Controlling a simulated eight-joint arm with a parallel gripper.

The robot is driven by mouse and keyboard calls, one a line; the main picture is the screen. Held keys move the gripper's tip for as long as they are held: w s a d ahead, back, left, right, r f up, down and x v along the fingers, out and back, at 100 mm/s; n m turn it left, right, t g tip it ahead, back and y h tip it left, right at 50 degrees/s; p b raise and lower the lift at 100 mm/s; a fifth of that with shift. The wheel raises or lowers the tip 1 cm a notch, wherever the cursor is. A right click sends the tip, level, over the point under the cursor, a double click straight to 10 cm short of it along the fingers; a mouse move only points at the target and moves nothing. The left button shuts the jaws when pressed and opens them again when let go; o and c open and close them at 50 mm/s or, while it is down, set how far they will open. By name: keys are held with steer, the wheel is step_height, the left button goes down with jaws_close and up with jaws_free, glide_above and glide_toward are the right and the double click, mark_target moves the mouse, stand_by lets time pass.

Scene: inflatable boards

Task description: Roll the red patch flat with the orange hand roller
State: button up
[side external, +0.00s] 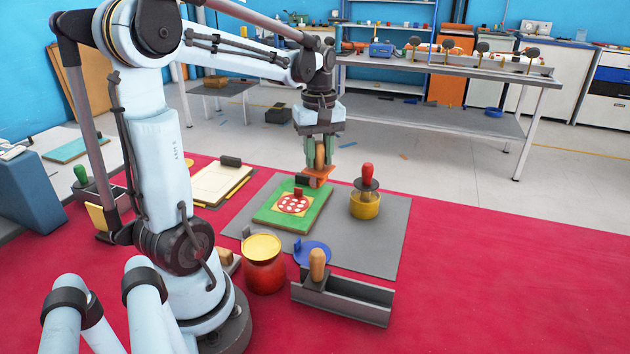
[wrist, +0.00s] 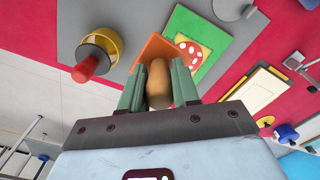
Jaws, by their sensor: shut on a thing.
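The red patch (side external: 293,204) with white dots lies on the green board (side external: 265,216), on a grey mat. The handle is roughly upright. The orange part (wrist: 155,47) is at the board's far right corner, beside the patch. I cannot tell whether it touches the board.
A yellow tin (side external: 366,207) with a red-handled tool stands right of the board. A red pot (side external: 264,275), a blue disc (side external: 316,250) and a grey trough (side external: 345,297) are in front. A clipboard (side external: 218,184) lies left. The mat's right front (side external: 375,245) is clear.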

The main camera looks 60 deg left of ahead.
steer(key=shift+n, duration=0.9)
steer(key=shift+s+a+f, duration=0.3)
steer(key=shift+a+f, duration=0.45)
steer(key=shift+f, duration=0.45)
steer(key=shift+s+a+f, duration=0.35)
steer(key=shift+a+f, duration=0.45)
steer(key=shift+f, duration=0.45)
steer(key=shift+s+a+f, duration=0.3)
steer(key=shift+a+f, duration=0.45)
steer(key=shift+f, duration=0.45)
steer(key=shift+f, duration=0.65)
